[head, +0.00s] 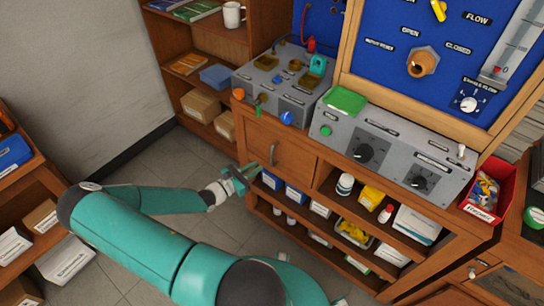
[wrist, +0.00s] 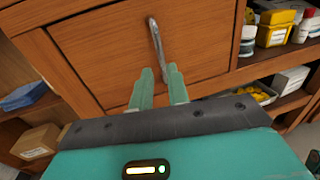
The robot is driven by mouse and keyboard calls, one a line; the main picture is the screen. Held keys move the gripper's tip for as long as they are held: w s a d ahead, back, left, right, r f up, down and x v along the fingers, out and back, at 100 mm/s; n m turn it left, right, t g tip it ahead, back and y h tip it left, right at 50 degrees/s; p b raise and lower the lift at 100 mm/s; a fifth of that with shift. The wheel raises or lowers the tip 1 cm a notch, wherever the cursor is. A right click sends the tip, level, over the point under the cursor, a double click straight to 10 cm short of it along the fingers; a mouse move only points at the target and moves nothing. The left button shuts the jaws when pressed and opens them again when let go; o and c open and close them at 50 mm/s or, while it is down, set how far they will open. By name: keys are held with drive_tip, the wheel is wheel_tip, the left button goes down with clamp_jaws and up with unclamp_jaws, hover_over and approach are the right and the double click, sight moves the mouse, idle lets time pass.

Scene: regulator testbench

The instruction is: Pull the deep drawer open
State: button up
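The deep drawer is a wooden front (head: 262,140) with a metal bar handle (head: 272,154), low on the bench under the grey control boxes. It is shut, flush with the bench as far as I can see. In the wrist view the drawer front (wrist: 110,55) fills the upper middle, and its handle (wrist: 157,47) stands upright, slightly tilted. My gripper (wrist: 161,75) has its two green fingers apart, with a gap between them and nothing held. The fingertips point at the lower end of the handle. In the head view my gripper (head: 250,170) is just left of the drawer front.
Open shelves with bottles (head: 345,184) and boxes lie right of the drawer. A bookcase (head: 180,52) with cartons (head: 199,106) stands at the back left. Another shelf unit (head: 45,185) is at the far left. Grey tiled floor (head: 165,165) is free before the drawer.

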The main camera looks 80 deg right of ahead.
sight(272, 164)
drive_tip(key=x, duration=0.9)
drive_tip(key=shift+f, duration=0.1)
clamp_jaws()
